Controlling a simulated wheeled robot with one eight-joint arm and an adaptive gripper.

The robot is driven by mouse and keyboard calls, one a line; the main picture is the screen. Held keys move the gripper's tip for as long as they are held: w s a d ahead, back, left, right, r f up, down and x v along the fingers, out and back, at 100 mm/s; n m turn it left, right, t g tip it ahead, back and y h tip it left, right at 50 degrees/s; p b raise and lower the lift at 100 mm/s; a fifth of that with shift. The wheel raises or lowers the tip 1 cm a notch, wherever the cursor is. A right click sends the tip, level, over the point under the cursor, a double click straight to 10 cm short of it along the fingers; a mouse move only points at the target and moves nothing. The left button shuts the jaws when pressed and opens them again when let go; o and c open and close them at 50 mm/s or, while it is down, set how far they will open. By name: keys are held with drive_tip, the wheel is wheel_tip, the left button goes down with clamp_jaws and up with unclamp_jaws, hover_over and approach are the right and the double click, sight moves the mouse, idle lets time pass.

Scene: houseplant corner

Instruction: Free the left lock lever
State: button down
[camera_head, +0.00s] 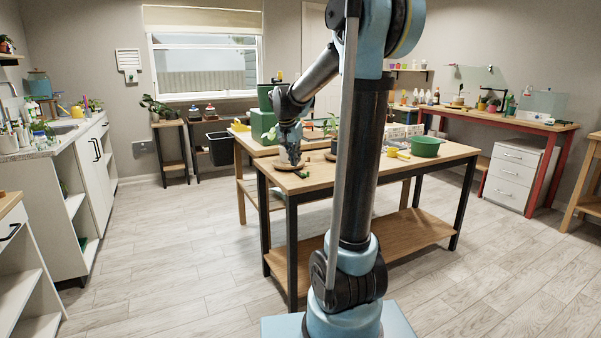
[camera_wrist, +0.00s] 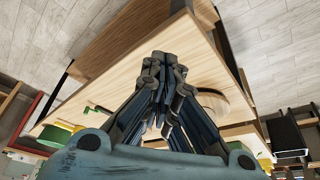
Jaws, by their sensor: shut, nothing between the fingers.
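I cannot make out a lock lever for certain in either view. My gripper (camera_head: 297,163) is low over the near left corner of the wooden table (camera_head: 330,177). In the wrist view my gripper's fingers (camera_wrist: 165,62) are together and empty, with bare tabletop beyond them. A round wooden disc (camera_head: 283,166) lies beside the gripper, and it shows partly behind the fingers in the wrist view (camera_wrist: 215,100). A small dark green object (camera_head: 303,174) lies on the tabletop close to the gripper. It is too small to identify.
A green bowl (camera_head: 426,146) and a yellow item (camera_head: 397,153) stand towards the table's right end. A second wooden table with a green box (camera_head: 263,124) stands behind. A sink counter (camera_head: 55,138) is at the left. The floor between is clear.

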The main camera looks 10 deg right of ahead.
drive_tip(key=x, duration=1)
drive_tip(key=shift+w+d, duration=0.7)
drive_tip(key=shift+w, duration=0.25)
drive_tip(key=shift+w+d+r, duration=0.1)
drive_tip(key=shift+w+d, duration=0.3)
drive_tip(key=shift+w, duration=0.2)
drive_tip(key=shift+a, duration=0.15)
